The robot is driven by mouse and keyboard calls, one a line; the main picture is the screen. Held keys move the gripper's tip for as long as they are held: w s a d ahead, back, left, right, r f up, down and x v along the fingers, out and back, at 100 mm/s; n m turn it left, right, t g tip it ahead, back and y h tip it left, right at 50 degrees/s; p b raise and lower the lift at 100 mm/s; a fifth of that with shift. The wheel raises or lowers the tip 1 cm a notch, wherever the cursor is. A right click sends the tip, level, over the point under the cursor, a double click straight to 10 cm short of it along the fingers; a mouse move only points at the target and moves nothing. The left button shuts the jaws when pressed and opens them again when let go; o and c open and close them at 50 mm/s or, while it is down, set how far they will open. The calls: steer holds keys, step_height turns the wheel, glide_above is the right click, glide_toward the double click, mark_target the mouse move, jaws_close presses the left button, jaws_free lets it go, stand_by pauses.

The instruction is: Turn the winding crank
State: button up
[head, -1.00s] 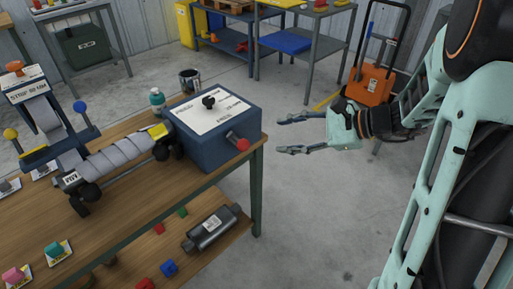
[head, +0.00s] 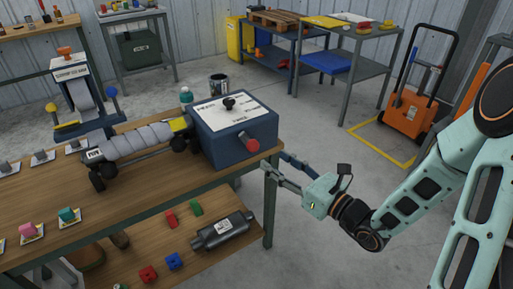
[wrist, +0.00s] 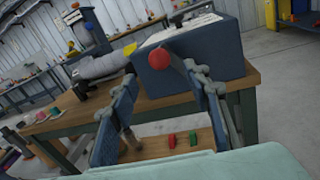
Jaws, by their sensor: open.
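The winding crank shows as a red knob (head: 252,146) on a short arm at the front face of a blue box (head: 235,145). The box stands at the right end of the wooden table. My gripper (head: 274,161) is open and empty, just right of the knob and a little lower, by the table's right corner. In the wrist view, the red knob (wrist: 159,58) appears between the far ends of my two spread fingers (wrist: 160,75). The fingers look apart from it; the exact distance is hard to tell.
A grey wrapped roll (head: 135,143) lies left of the box on black supports. A muffler (head: 222,230) and coloured blocks rest on the lower shelf. The table's right edge and leg (head: 268,210) are close to my gripper.

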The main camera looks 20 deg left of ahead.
mark_target(258, 148)
steer(key=b+x, duration=0.1)
steer(key=x, duration=0.9)
steer(key=shift+w+a, duration=0.1)
steer(key=shift+a, duration=0.05)
steer(key=shift+c, duration=0.4)
jaws_close()
